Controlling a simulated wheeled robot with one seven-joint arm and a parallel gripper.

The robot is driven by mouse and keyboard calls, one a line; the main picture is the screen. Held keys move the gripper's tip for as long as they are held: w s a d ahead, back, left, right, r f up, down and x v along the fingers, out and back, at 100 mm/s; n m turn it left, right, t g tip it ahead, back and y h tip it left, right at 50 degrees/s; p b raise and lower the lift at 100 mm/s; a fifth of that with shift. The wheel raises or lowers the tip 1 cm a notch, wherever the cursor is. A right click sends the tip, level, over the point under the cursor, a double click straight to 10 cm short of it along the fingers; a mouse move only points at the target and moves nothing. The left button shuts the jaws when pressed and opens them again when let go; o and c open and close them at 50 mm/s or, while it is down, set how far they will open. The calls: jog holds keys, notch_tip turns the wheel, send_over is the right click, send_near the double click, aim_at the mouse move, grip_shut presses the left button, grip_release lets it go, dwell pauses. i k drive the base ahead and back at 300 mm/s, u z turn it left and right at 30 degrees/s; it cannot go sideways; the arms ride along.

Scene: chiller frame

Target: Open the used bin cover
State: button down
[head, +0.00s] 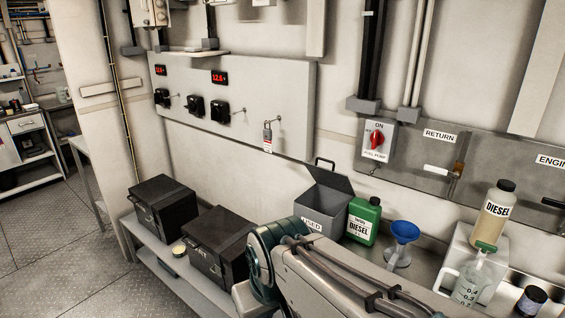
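The used bin (318,208) is a grey box on the bench in the head view, with a white label reading "USED" on its front. The lower front is partly hidden by my arm. The cover stands raised and tilted at the back of the bin, towards the wall. My arm comes in from the bottom and bends in front of the bin. My gripper is not visible in this view.
Two black boxes (163,204) (216,246) with lids down stand left of the bin. A green diesel bottle (363,221) stands close to its right, then a blue funnel (404,232), a tan diesel bottle (494,214) and a measuring jug (470,283). The wall panel (240,105) is behind.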

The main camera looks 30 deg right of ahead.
aim_at(333, 179)
jog(key=u, duration=0.05)
jog(key=i, duration=0.9)
jog(key=z, duration=0.6)
